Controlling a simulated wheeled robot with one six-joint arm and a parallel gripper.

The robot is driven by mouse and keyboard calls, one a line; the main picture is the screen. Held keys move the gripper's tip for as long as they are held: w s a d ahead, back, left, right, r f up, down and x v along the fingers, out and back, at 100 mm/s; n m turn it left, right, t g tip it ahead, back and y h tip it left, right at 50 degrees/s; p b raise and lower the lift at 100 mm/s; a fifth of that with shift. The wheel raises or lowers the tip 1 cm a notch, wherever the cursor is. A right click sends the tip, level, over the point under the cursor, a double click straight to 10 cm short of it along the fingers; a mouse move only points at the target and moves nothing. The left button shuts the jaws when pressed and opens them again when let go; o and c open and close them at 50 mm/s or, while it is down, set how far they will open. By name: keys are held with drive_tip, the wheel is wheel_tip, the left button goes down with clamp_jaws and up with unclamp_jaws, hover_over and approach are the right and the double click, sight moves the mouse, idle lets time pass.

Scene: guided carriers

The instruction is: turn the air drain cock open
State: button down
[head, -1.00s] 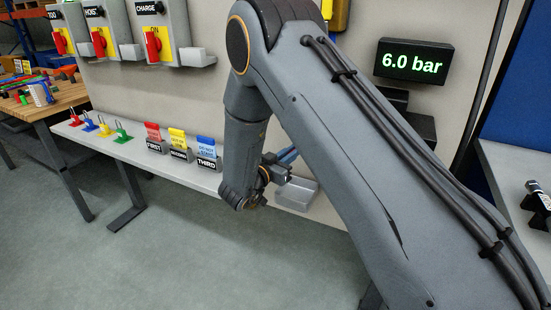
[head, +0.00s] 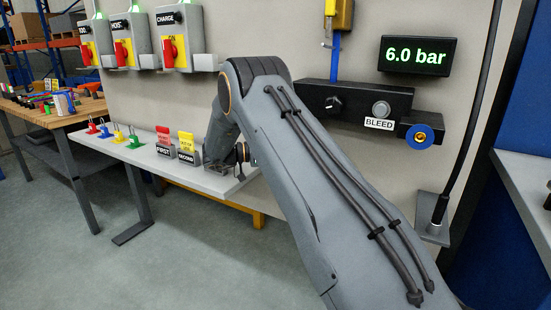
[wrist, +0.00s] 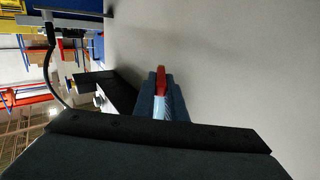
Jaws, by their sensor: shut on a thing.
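In the wrist view, the two dark blue fingers of my gripper (wrist: 160,98) are shut on a narrow red handle (wrist: 161,78). A light blue strip shows between the fingers below the red. The handle stands close to the pale wall. It may belong to the air drain cock, but its body and pipe are hidden, so I cannot tell how far it is turned. In the head view, my arm hides my gripper and the handle. The pressure display (head: 416,57) reads 6.0 bar.
A black manifold (head: 355,88) on the wall carries a BLEED label (head: 379,124) and a blue-ringed fitting (head: 420,136). A shelf (head: 165,164) to the left holds coloured padlocks and tags. Three switch boxes hang above. The floor in front is clear.

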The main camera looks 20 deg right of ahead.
drive_tip(key=shift+w+r+g, duration=0.1)
drive_tip(key=shift+g, duration=0.2)
drive_tip(key=c, duration=1.8)
unclamp_jaws()
drive_tip(key=shift+d, duration=0.1)
drive_tip(key=b+v, duration=0.2)
drive_tip(key=v, duration=0.6)
